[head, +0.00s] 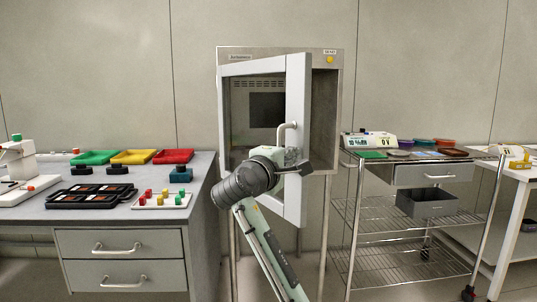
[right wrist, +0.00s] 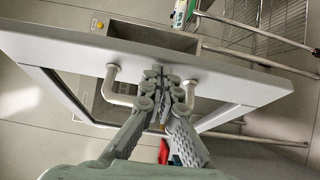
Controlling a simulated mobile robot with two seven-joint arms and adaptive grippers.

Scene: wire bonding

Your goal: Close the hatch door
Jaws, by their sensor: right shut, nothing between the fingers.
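The hatch door (head: 297,80) is a light grey frame with a window. It stands ajar on the metal hatch cabinet (head: 330,62), its right edge swung out toward me, and the dark inside shows past that edge. Its handle (head: 288,132) is a pale bar on the right part of the frame. My right gripper (head: 298,164) is at the door by the lower end of the handle. In the right wrist view, the fingers (right wrist: 161,76) are shut and empty, in front of the door frame (right wrist: 235,75) and across the handle (right wrist: 113,88); contact is unclear. My left gripper is out of view.
A workbench (head: 205,172) with coloured trays, including a red one (head: 173,156), stands left. A wire cart (head: 385,246) with a meter (head: 370,141) and a grey bin (head: 428,203) stands right of the hatch. A white table (head: 515,172) is at far right.

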